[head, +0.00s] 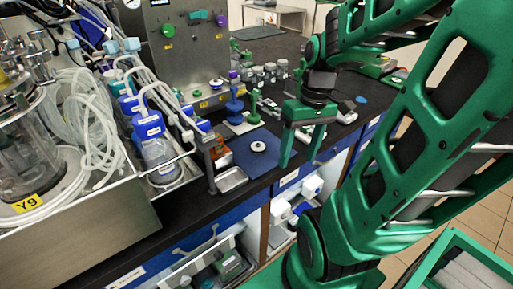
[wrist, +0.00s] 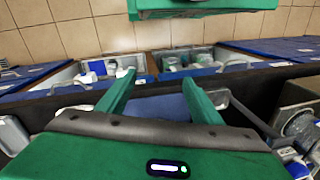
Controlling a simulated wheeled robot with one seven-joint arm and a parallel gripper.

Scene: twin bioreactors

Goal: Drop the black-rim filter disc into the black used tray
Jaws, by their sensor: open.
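My gripper (head: 298,160) is open, with its green fingers pointing down over the front part of the black bench. In the wrist view my gripper (wrist: 158,80) has its two fingers spread and nothing between them. A small round white disc with a dark spot (head: 258,147) lies on a dark blue mat (head: 240,143), left of my gripper and apart from it. Its rim colour is too small to tell, so I cannot say whether it is the black-rim filter disc. I cannot clearly pick out a black used tray.
A small grey metal tray (head: 231,180) sits at the bench's front edge. Blue (head: 235,107) and green (head: 254,106) upright holders stand behind the mat. Blue-capped bottles (head: 148,125) and tubing crowd the left. Open drawers (wrist: 197,60) show below the bench.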

